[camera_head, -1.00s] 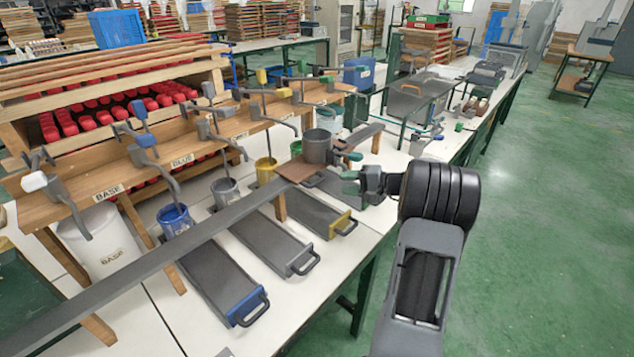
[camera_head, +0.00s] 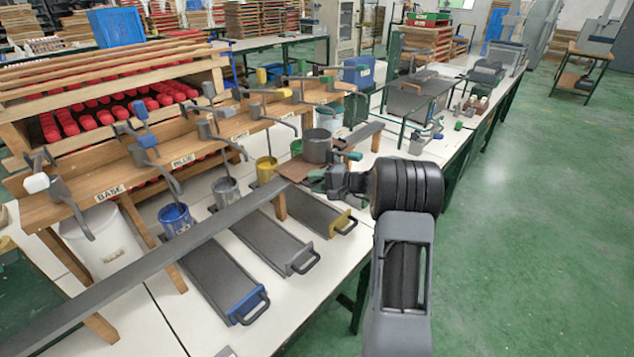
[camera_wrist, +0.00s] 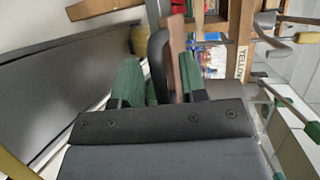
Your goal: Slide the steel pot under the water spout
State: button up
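The steel pot (camera_head: 317,146) is a grey open cylinder, upright on a small brown board (camera_head: 298,171) that lies across the long grey rail (camera_head: 180,237). My gripper (camera_head: 316,180) is just in front of the board, below the pot. In the wrist view the green fingers of my gripper (camera_wrist: 162,78) stand apart, with a dark upright piece and a brown strip (camera_wrist: 178,55) showing between them. I cannot tell whether they touch anything. Several spouts with coloured knobs hang from the wooden shelf; one with a green knob (camera_head: 303,68) is behind the pot. No label names the water spout readably.
Blue (camera_head: 174,219), grey and yellow (camera_head: 265,170) cans stand under spouts behind the rail. Grey trays (camera_head: 274,242) with handles lie in front on the white table. A white BASE bucket (camera_head: 100,240) is at left. Open floor lies to the right.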

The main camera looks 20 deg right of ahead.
jog(key=shift+c, duration=0.4)
grip_shut()
